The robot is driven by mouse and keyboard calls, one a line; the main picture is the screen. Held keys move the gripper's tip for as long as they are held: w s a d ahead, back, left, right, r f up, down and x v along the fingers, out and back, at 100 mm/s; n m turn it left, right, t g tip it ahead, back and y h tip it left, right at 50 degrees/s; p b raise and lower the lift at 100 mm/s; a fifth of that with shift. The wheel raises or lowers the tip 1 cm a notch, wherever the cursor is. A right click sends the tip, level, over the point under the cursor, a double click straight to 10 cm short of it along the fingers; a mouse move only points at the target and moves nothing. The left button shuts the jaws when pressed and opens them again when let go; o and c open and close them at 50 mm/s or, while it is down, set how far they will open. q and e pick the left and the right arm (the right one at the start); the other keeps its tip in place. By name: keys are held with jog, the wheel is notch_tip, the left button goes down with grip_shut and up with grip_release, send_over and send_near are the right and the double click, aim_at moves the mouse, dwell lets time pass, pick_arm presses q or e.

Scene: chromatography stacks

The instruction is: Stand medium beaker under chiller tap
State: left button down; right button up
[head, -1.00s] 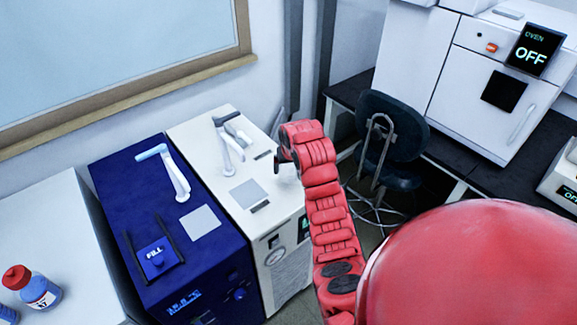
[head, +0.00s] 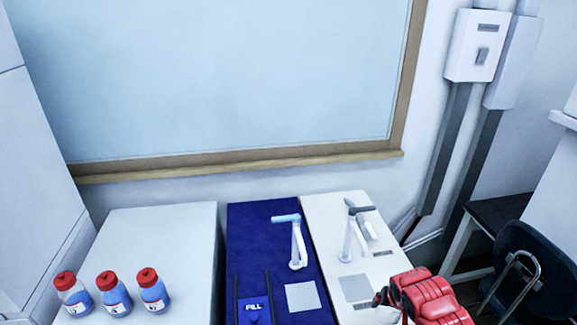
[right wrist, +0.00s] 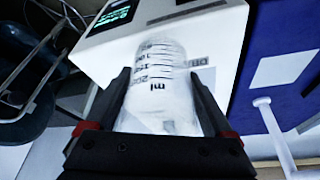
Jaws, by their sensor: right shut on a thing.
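A clear beaker with printed ml marks (right wrist: 158,85) is between the two dark fingers of my right gripper (right wrist: 160,100), which is shut on it. In the head view my red right arm (head: 432,295) is at the bottom, with the gripper near the white unit's front right side. A blue unit (head: 258,215) has a pale tap (head: 297,245) over a grey square pad (head: 302,297) and a FILL panel (head: 254,309). The white unit (head: 322,208) beside it has its own tap (head: 352,235) and pad (head: 355,288). My left gripper is out of view.
Several red-capped bottles (head: 114,294) stand on the white counter (head: 165,235) left of the blue unit. A window (head: 220,75) and wall are behind. A dark chair (head: 520,262) is at the right.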

jog(key=w+a+n+y+b, duration=0.1)
jog(key=w+a+n+b, duration=0.3)
jog(key=a, duration=0.9)
jog(key=shift+s+a+r+p, duration=0.25)
jog(key=shift+s+a+r, duration=0.15)
jog(key=shift+s+r, duration=0.35)
jog(key=shift+s+a+r+p, duration=0.2)
jog(key=shift+s+a+r, duration=0.15)
jog(key=shift+s+r, duration=0.3)
